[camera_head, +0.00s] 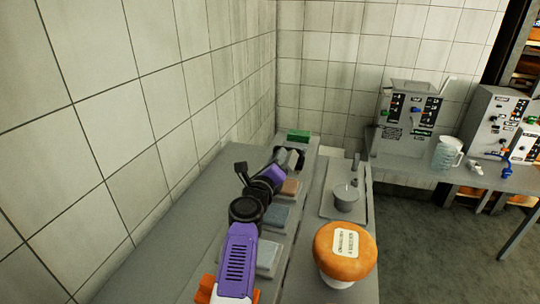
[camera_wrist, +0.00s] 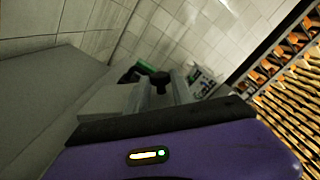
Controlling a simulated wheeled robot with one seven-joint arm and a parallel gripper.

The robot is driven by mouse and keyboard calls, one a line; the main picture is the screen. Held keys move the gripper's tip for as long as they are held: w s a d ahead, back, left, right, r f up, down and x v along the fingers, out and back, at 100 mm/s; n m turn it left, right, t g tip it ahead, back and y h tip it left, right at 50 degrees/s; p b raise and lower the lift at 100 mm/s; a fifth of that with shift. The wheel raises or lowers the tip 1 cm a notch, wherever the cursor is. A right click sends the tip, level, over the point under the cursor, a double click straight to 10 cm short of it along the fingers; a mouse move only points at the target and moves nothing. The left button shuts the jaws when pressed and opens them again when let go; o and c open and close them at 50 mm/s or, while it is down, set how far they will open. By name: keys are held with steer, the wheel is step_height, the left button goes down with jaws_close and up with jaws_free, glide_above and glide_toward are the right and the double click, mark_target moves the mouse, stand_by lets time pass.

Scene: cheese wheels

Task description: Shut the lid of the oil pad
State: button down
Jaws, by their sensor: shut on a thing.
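My purple and black arm reaches along the grey table in the head view. My gripper (camera_head: 289,158) is at the far part of the table, beyond a brown pad box (camera_head: 291,187). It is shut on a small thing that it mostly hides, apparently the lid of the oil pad. The lid's angle cannot be made out. In the wrist view the dark gripper (camera_wrist: 148,78) is small, with a green box (camera_wrist: 147,66) just behind it. The green box also shows in the head view (camera_head: 298,136), a little beyond the gripper.
A blue-grey box (camera_head: 277,216) and a light grey box (camera_head: 269,258) stand in a row nearer me. To the right are a tray (camera_head: 328,208) with a metal cup (camera_head: 346,199), and an orange-topped tub (camera_head: 345,250). The tiled wall (camera_head: 160,100) bounds the left.

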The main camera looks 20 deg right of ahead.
steer(key=shift+s+d+f, duration=0.35)
steer(key=shift+d+f, duration=0.15)
steer(key=shift+f, duration=0.1)
steer(key=c, duration=1.1)
jaws_free()
steer(key=shift+r, duration=0.1)
